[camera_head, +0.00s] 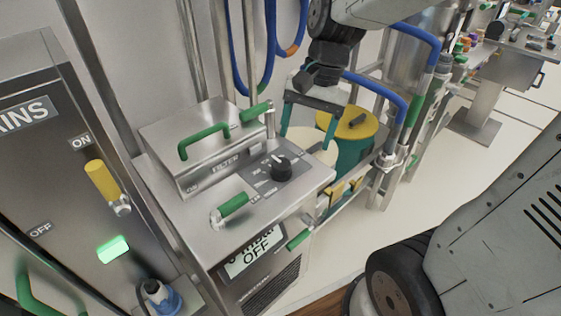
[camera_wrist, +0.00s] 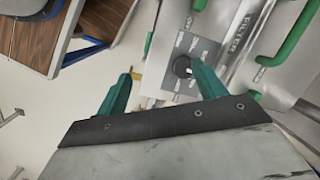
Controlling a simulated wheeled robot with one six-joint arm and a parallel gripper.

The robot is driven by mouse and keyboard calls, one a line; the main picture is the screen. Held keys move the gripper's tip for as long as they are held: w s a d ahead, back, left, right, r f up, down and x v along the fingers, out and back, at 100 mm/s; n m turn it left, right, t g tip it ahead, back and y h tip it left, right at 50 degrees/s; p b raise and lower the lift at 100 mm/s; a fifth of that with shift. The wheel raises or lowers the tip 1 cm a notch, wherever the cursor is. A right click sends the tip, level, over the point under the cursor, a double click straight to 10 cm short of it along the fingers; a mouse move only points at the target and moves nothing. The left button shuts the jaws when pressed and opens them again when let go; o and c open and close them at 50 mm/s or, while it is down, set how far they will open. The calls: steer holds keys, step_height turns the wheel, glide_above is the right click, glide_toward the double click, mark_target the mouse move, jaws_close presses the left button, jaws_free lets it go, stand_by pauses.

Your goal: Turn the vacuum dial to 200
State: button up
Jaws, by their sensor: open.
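The vacuum dial is a round black knob (camera_head: 281,168) with a light pointer mark. It sits on a dark label plate (camera_head: 262,184) on top of a steel cabinet. The label figures are too small to read. My gripper (camera_head: 307,120), with two green fingers, is open and empty above and behind the knob in the head view. In the wrist view my gripper (camera_wrist: 160,85) has its fingers spread wide. The knob (camera_wrist: 182,67) shows there just beyond the right fingertip. I cannot tell whether they touch.
A steel filter box with a green handle (camera_head: 203,140) stands left of the dial. A green-handled lever (camera_head: 233,205) lies in front. Behind my gripper are a yellow-lidded drum (camera_head: 351,124) and blue hoses (camera_head: 378,88). A mains panel (camera_head: 62,140) stands left.

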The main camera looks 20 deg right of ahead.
mark_target(281, 163)
steer(key=w+d+f+m+y, duration=0.1)
steer(key=w+f+m+y, duration=0.1)
steer(key=w+f+m, duration=0.55)
steer(key=shift+n+g, duration=0.4)
steer(key=shift+n, duration=0.05)
steer(key=x, duration=0.2)
steer(key=w+x, duration=0.1)
steer(key=x, duration=0.5)
steer(key=shift+w+d+f, duration=0.15)
steer(key=shift+w+f, duration=0.15)
steer(key=shift+f, duration=0.1)
steer(key=c, duration=1)
